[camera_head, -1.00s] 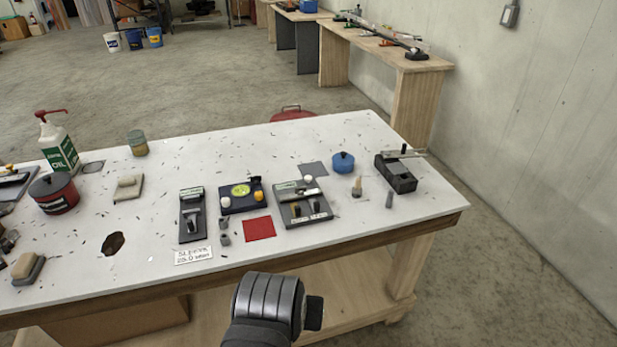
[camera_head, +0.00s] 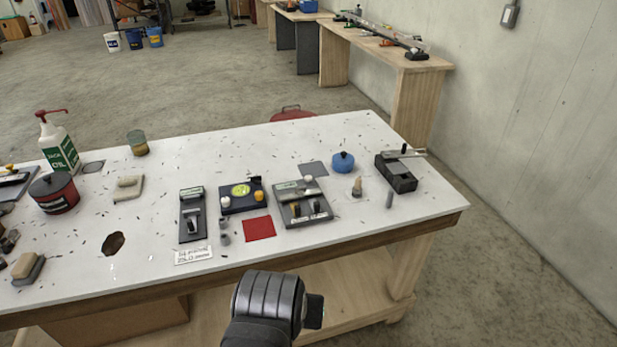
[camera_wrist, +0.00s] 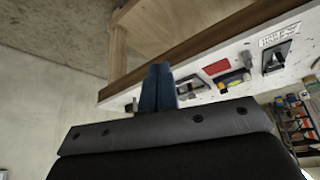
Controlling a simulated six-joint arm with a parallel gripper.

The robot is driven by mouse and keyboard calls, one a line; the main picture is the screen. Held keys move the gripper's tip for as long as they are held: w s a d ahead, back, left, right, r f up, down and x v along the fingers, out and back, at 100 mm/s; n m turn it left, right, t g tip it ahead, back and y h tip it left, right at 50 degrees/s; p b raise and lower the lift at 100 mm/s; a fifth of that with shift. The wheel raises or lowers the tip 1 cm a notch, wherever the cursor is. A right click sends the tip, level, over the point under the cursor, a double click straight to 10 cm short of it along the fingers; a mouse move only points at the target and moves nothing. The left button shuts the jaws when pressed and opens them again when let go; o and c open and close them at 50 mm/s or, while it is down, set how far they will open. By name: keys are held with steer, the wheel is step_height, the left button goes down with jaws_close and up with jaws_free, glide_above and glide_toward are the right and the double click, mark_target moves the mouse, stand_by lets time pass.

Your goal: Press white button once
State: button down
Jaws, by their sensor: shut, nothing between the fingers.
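In the head view only my dark arm shows below the table edge; the fingertips are hidden.
A red square (camera_head: 259,229) lies in front of the box. A dark device (camera_head: 192,215) stands left of it, with small grey cylinders between. A blue pot (camera_head: 343,162) and a black block (camera_head: 396,173) are to the right. Clear table surface lies behind the box.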

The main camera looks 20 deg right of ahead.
steer(key=w+d+r+h, duration=0.3)
steer(key=w+d+r, duration=0.3)
steer(key=w+d, duration=0.4)
steer(key=n+t+h, duration=0.1)
steer(key=n+h, duration=0.1)
steer(key=n, duration=0.2)
glide_above(307, 179)
step_height(307, 179, down, 6)
steer(key=shift+w+r, duration=0.15)
steer(key=shift+f, duration=4.45)
steer(key=shift+f, duration=0.4)
